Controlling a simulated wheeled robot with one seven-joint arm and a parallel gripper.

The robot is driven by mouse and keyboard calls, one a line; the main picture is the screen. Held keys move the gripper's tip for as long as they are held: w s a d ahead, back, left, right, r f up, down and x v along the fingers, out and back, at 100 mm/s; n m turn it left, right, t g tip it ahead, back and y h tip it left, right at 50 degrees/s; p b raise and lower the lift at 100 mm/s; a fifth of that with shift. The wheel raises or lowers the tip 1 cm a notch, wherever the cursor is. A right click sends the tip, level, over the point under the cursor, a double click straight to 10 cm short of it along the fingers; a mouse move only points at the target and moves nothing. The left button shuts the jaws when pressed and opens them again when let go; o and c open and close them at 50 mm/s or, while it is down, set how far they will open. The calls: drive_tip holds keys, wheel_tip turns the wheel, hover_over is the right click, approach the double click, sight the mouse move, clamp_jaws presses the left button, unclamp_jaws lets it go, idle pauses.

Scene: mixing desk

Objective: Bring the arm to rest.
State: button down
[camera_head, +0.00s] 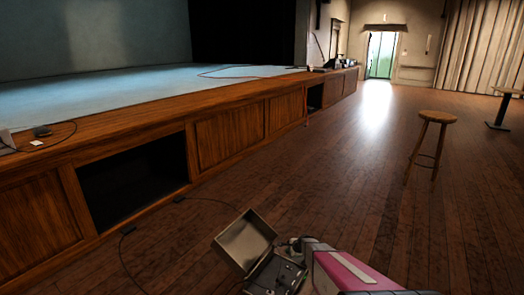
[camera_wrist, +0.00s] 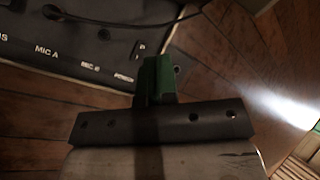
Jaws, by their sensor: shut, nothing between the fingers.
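My gripper (camera_wrist: 157,75) shows in the wrist view as a dark bar with green fingers. The fingers are shut together with nothing between them. Behind them at upper left is a dark mixing desk (camera_wrist: 75,62) with the labels MIC A and POWER. The fingertips overlap the desk's edge in the picture; I cannot tell whether they touch it. In the head view the desk (camera_head: 275,276) lies at the bottom centre beside an open lid (camera_head: 245,243). My pink and white arm reaches in from the bottom right, its end close to the desk. The fingers are not clear there.
A wooden-fronted stage (camera_head: 228,135) runs along the left, with a dark opening (camera_head: 135,180) in its front. A cable (camera_head: 122,255) lies on the floor left of the desk. A round stool (camera_head: 437,117) stands at right. The wooden floor (camera_head: 330,165) between is clear.

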drive_tip(key=s+d+r+n+g+h, duration=0.1)
drive_tip(key=s+r+n, duration=0.6)
drive_tip(key=s+r, duration=0.7)
drive_tip(key=s+d+r+n+g+h, duration=0.1)
drive_tip(key=s+r+n+g+h, duration=0.3)
drive_tip(key=s+r+n, duration=0.4)
drive_tip(key=s+r, duration=0.3)
drive_tip(key=r, duration=0.3)
drive_tip(key=s+r, duration=0.3)
drive_tip(key=r, duration=0.3)
drive_tip(key=shift+s+r, duration=0.25)
drive_tip(key=shift+r, duration=0.15)
drive_tip(key=shift+d, duration=0.1)
